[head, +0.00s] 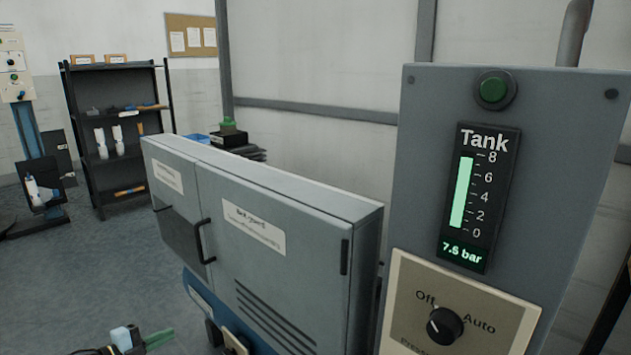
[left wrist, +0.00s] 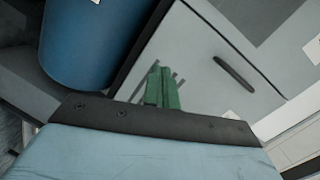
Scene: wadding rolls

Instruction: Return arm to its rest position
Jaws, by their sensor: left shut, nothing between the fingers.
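My left gripper (head: 157,339) shows at the bottom left of the head view, low in front of the grey cabinet and cut by the lower edge. Its green fingers also show in the left wrist view (left wrist: 162,88), close together and with nothing between them. They stand apart from the knob panel in the head view. The light blue and dark housing of my wrist fills the bottom of the wrist view. My right gripper is not in view.
A grey cabinet (head: 300,206) with dark handles stands in the middle. To its right, a panel (head: 430,130) carries a green button (head: 493,90), a tank gauge (head: 478,205) and an Off/Auto knob (head: 443,326). A blue cylinder (left wrist: 92,40) is near my fingers. Floor (head: 80,270) is open at left.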

